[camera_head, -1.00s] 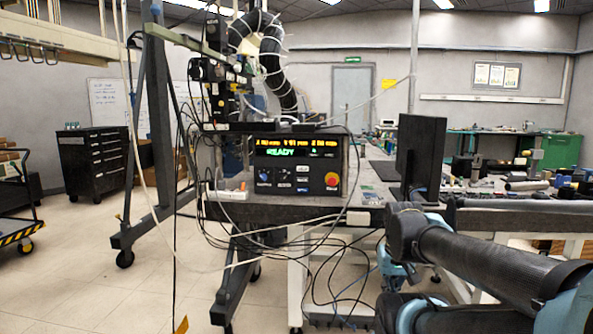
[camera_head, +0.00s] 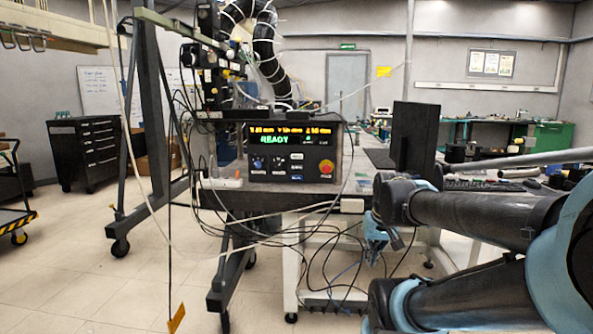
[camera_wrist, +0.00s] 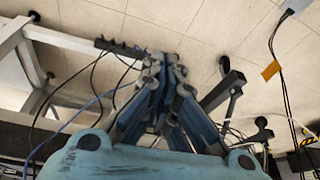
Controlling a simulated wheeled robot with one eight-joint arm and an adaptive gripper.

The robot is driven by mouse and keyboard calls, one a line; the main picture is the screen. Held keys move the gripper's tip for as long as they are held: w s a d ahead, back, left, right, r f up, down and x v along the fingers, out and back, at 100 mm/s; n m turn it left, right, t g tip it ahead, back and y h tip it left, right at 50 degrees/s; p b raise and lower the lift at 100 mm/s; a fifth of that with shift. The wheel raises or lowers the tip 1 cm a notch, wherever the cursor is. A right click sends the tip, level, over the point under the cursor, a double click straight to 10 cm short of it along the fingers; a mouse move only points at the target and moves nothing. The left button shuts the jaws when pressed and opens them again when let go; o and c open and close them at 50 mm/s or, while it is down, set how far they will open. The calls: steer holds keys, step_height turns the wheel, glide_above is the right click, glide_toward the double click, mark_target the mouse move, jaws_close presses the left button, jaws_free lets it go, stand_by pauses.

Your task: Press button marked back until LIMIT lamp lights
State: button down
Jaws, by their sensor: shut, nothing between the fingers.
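The control box (camera_head: 270,174) stands on the bench, facing me. Its display (camera_head: 290,135) reads READY in green, with smaller yellow text above. The button labels are too small to read, so I cannot tell which is marked back. I cannot make out a lit LIMIT lamp. My gripper (camera_wrist: 168,75) is shut and empty in the wrist view, pointing over the floor and bench legs. In the head view it (camera_head: 375,245) hangs low in front of the bench, right of and below the box.
A dark monitor (camera_head: 413,138) stands on the bench right of the box. Loose cables (camera_head: 320,235) hang below the bench front. A dark wheeled frame (camera_head: 150,120) stands at left, with a drawer cabinet (camera_head: 89,152) behind.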

mark_target(297, 167)
steer(key=w+a+r+n+t+y, duration=0.1)
steer(key=w+a+r+t+y, duration=0.1)
steer(key=w+a, duration=0.6)
steer(key=w+a+r+n+t+y, duration=0.1)
steer(key=w+a+r, duration=0.4)
steer(key=w, duration=1.4)
steer(key=w+a+r+n+t+y, duration=0.1)
steer(key=w+a+r+t+y, duration=0.2)
steer(key=w+a, duration=0.8)
steer(key=shift+w+a+r+t, duration=0.3)
steer(key=shift+w, duration=0.9)
steer(key=shift+w, duration=0.1)
steer(key=shift+w+d, duration=0.15)
steer(key=shift+w, duration=4.15)
steer(key=shift+w, duration=0.1)
steer(key=shift+w, duration=0.3)
